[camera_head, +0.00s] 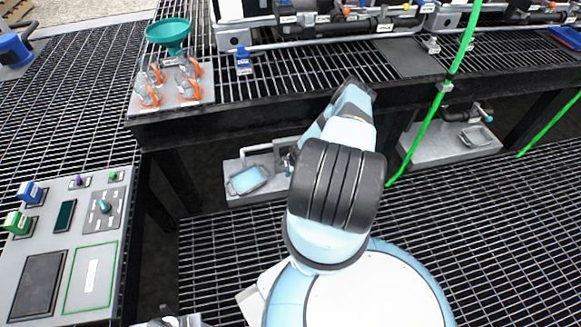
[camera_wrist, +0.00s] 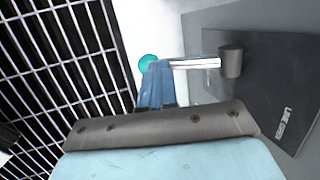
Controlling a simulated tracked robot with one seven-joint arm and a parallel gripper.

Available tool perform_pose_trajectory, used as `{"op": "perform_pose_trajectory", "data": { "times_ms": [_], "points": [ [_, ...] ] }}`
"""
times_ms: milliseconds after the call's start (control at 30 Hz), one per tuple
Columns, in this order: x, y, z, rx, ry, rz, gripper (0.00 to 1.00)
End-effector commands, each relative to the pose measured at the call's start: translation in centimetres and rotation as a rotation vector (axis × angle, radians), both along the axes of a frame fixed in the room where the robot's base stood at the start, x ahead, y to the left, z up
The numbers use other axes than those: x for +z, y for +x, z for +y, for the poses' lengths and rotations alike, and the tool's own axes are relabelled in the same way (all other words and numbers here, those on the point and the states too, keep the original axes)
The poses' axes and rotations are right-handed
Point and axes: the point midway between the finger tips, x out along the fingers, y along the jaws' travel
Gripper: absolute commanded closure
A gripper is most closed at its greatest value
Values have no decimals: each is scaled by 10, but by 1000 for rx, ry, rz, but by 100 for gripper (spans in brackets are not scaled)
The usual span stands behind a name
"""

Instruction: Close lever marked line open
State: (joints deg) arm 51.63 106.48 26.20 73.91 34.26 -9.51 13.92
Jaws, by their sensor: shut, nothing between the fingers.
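In the wrist view, a lever (camera_wrist: 195,64) has a silver rod running left from a dark grey round pivot (camera_wrist: 231,62). A teal knob (camera_wrist: 148,62) is at the rod's left end. The pivot stands on a dark plate (camera_wrist: 268,95) with a white label (camera_wrist: 285,124) that seems to start with "LINE"; the rest is not legible. My gripper (camera_wrist: 156,72) has blue fingers that are shut and empty. Its tips overlap the knob end of the rod in the picture; I cannot tell whether they touch. In the head view my arm hides the gripper.
A black grated bench with pipework (camera_head: 350,22) runs across the back. A teal funnel (camera_head: 168,33) and several orange-clipped clear parts stand on its left. A control panel (camera_head: 75,245) is at lower left. Green lines (camera_head: 433,110) hang to the right of my arm. A small light-blue tray (camera_head: 247,180) sits below the bench.

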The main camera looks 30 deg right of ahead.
Motion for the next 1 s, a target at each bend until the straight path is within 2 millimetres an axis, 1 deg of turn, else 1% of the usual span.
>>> {"op": "perform_pose_trajectory", "data": {
  "times_ms": [67,167,367,700,900,1000],
  "points": [
    [-2,-5,-3,-4,-6,6,100],
    [4,-8,-2,-4,-3,5,100],
    [32,-19,1,1,-1,0,100],
    [82,-55,4,4,0,-2,100],
    [104,-70,5,4,0,-2,100],
    [109,-75,6,5,0,-1,100]
  ]
}}
